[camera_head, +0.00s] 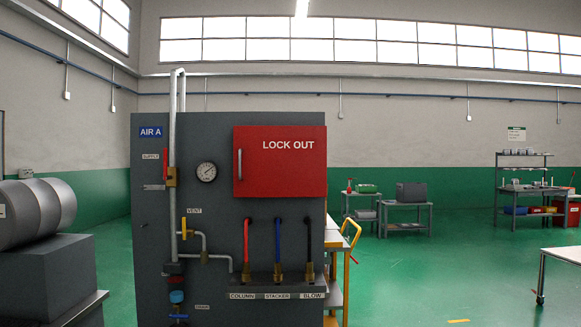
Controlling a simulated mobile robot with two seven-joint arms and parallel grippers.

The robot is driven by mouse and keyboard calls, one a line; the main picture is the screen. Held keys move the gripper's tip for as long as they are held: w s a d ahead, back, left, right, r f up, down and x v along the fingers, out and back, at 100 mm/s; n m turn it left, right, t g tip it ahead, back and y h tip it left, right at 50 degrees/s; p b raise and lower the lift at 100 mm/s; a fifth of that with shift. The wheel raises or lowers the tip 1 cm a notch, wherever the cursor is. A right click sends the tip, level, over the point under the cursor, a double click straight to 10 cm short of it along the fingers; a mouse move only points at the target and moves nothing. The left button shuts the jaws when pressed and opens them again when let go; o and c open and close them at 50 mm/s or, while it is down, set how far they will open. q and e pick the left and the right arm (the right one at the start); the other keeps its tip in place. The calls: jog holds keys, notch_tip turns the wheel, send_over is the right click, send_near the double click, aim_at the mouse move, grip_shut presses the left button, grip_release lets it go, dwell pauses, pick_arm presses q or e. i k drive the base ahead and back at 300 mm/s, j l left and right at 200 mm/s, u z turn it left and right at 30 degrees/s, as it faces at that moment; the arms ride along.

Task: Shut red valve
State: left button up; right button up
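The red valve handle (166,163) is on the upper left of a dark grey panel (220,130), beside a label that seems to read "SUPPLY". The handle stands upright, in line with the vertical grey pipe (173,120). A brass valve body (172,178) sits on the pipe at the handle's lower end. Nothing touches the handle. Neither of my grippers is in view.
Right of the valve are a gauge (206,172) and a red "LOCK OUT" box (282,165). Below are a yellow handle (184,228), a blue handle (178,318) and hoses (277,240). Green floor (430,270) is open at right.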

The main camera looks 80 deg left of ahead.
aim_at(166, 177)
jog(key=j+u, duration=0.15)
jog(key=u, duration=1.05)
jog(key=j+u, duration=0.3)
jog(key=u, duration=0.15)
jog(key=j+u, duration=0.3)
jog(key=u, duration=0.2)
jog(key=i+j+u, duration=0.25)
jog(key=j+u, duration=0.25)
jog(key=j, duration=0.25)
jog(key=i+j, duration=0.45)
jog(key=j, duration=0.2)
jog(key=i+l, duration=0.15)
jog(key=i, duration=0.75)
jog(key=u, duration=1.75)
